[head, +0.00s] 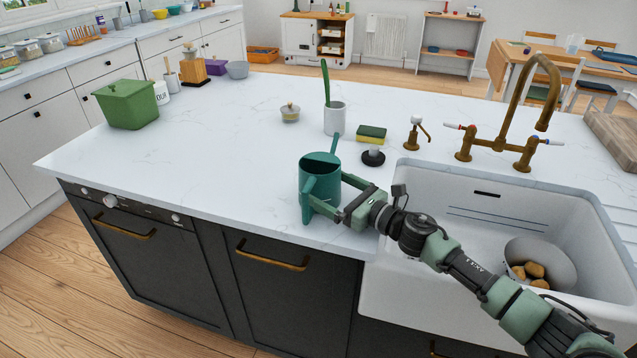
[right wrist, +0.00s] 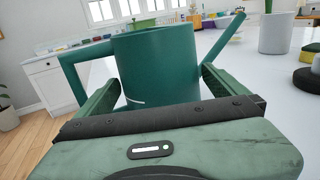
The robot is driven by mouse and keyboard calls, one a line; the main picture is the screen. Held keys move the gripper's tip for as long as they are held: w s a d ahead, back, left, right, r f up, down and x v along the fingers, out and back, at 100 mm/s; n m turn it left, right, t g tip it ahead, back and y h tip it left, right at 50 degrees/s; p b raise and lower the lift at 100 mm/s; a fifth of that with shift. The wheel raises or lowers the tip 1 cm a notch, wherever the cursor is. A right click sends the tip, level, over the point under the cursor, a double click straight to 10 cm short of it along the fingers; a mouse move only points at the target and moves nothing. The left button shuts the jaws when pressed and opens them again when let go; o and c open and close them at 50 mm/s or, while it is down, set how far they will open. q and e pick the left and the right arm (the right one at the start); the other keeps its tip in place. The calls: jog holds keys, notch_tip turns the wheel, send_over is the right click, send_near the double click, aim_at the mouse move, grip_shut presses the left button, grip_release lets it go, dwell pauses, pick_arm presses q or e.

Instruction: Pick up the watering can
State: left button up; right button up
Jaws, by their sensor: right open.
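The teal watering can (head: 314,184) stands upright on the white island counter, near its front edge and left of the sink. My right gripper (head: 328,193) is at the can, with its fingers apart on either side of the body. In the right wrist view the can (right wrist: 157,62) rises between the two open fingers (right wrist: 160,95), its handle to the left and its spout to the right. I cannot tell whether either finger touches it. My left gripper is not in view.
The white sink (head: 400,290) holds a bowl (head: 556,262) with brown lumps. A green lidded box (head: 128,104) sits far left. The counter left of the can is clear.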

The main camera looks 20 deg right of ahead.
jog(key=shift+w+a, duration=0.45)
jog(key=shift+w, duration=0.15)
jog(key=c, duration=1.8)
jog(key=shift+r, duration=0.25)
